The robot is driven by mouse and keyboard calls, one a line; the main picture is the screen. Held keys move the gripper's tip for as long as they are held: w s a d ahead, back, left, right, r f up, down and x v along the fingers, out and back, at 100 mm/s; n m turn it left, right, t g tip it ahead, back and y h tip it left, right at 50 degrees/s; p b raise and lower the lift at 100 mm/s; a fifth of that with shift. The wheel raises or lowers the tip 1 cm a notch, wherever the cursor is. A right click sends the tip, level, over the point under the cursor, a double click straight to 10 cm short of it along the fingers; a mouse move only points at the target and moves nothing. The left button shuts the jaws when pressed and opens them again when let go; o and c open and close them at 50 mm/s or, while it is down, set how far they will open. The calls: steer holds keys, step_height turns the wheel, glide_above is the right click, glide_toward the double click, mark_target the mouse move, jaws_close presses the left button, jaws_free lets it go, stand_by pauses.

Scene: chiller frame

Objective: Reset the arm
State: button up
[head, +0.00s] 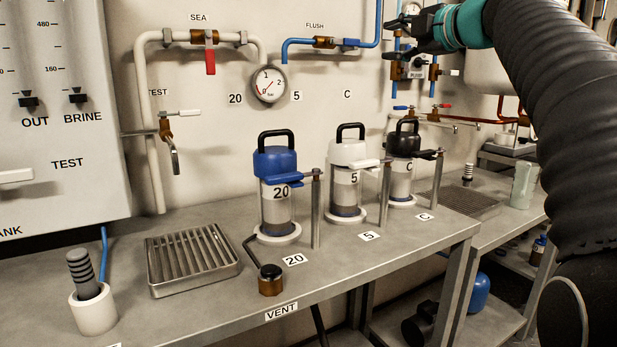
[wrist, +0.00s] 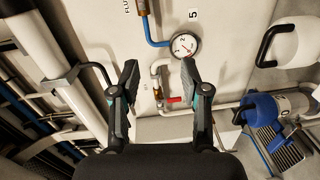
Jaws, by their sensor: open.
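My gripper (head: 404,37) is raised at the upper right of the head view, in front of the wall and above the bench. Its two dark fingers point left there. In the wrist view my gripper (wrist: 158,72) is open, with its fingers spread apart and nothing between them. The wall, a round gauge (wrist: 185,46) and a red-handled valve (wrist: 174,100) show beyond and between the fingers. My arm covers much of the right side of the head view.
A grey bench (head: 215,325) carries a blue-topped housing (head: 275,163), a white-topped one (head: 347,152) and a black-topped one (head: 405,142). A slatted tray (head: 193,259) and a white cup (head: 93,312) stand at left. Pipes and valves line the wall near my gripper.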

steer(key=s+f+m+g+h, duration=0.2)
steer(key=s+f+m, duration=0.5)
steer(key=s+f, duration=0.4)
steer(key=s+f+m+g+h, duration=0.3)
steer(key=s+f+m, duration=0.5)
steer(key=f, duration=1.3)
steer(key=s+f+m+g+h, duration=0.3)
steer(key=s+f+m, duration=0.4)
steer(key=s+f, duration=0.8)
step_height(320, 180, down, 2)
steer(key=shift+s+a+f+m+g, duration=0.1)
steer(key=shift+s+a+m+g, duration=0.1)
steer(key=shift+a+m+g, duration=0.35)
steer(key=shift+d, duration=0.15)
steer(key=shift+c, duration=0.4)
steer(key=shift+n, duration=0.25)
